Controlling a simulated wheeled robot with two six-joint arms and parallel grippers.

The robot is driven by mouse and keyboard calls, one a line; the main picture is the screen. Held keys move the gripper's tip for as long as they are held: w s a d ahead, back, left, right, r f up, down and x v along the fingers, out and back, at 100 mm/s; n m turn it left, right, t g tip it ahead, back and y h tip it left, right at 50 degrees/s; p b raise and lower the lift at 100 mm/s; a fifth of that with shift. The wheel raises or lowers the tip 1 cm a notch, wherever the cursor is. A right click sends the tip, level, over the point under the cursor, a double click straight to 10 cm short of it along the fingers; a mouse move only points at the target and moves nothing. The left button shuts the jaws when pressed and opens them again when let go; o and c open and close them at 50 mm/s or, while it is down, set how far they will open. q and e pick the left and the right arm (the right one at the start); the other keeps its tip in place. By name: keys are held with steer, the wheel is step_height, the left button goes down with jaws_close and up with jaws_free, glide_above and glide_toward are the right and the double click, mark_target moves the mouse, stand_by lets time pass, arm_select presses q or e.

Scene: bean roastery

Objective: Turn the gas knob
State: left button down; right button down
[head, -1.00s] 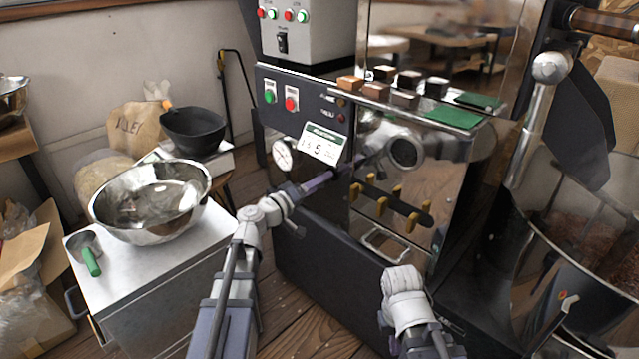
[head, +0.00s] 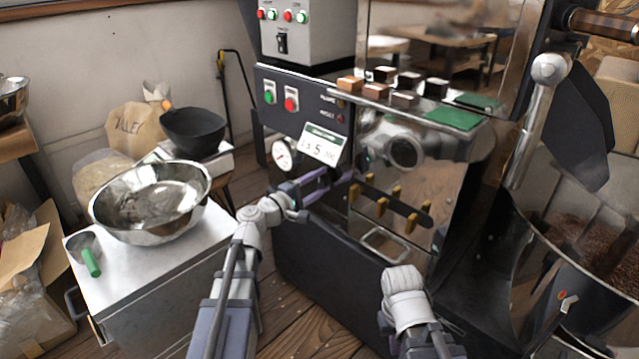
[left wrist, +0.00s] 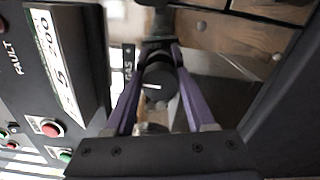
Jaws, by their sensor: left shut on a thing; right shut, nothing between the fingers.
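The gas knob (left wrist: 157,82) is black and round with a short white line on its face. It shows in the left wrist view beside a dark label reading GAS (left wrist: 128,66). My left gripper (head: 340,172) reaches the front of the roaster below the card with the 5. Its two purple fingers (left wrist: 157,88) are closed on the knob from both sides. In the head view the knob is mostly hidden by the fingers. My right arm shows at the lower middle of the head view, but its fingers cannot be seen.
A round gauge (head: 283,154) sits just left of my left gripper. A dark bar with several yellow handles (head: 382,207) lies below and right. A steel cart (head: 150,262) with a metal bowl (head: 150,222) and a green-handled scoop (head: 91,262) stands at left.

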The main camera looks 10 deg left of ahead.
arm_select(q)
steer(key=shift+n, duration=0.4)
steer(key=shift+c, duration=1.2)
jaws_free()
steer(key=shift+s, duration=0.1)
steer(key=v, duration=0.7)
steer(key=shift+s+a, duration=0.2)
steer(key=shift+s, duration=0.1)
